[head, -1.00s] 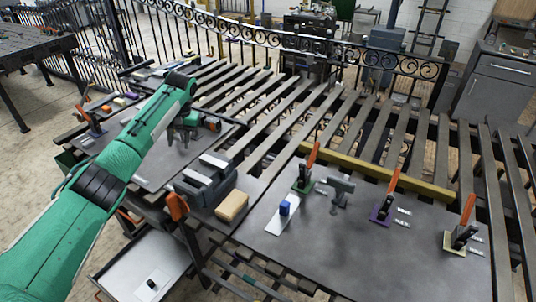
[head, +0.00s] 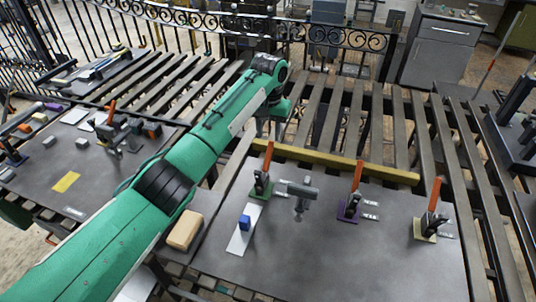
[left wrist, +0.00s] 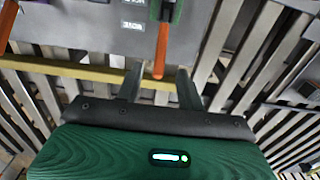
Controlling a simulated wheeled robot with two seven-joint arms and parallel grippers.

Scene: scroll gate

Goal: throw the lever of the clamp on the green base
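The clamp on the green base (head: 261,190) stands on the dark steel plate, with its orange lever (head: 267,157) standing nearly upright. In the left wrist view the orange lever (left wrist: 161,48) shows at the top middle, with the edge of the green base (left wrist: 177,12) behind it. My left gripper (head: 266,128) is just beyond and above the lever tip in the head view. It is open and empty; in the left wrist view its two fingers (left wrist: 158,85) stand apart, with the lever's end appearing between them. Contact cannot be told. My right gripper is not in view.
Similar clamps with upright orange levers stand on a purple base (head: 348,211) and a pale yellow base (head: 425,230). A yellow bar (head: 340,162) runs behind the clamps.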

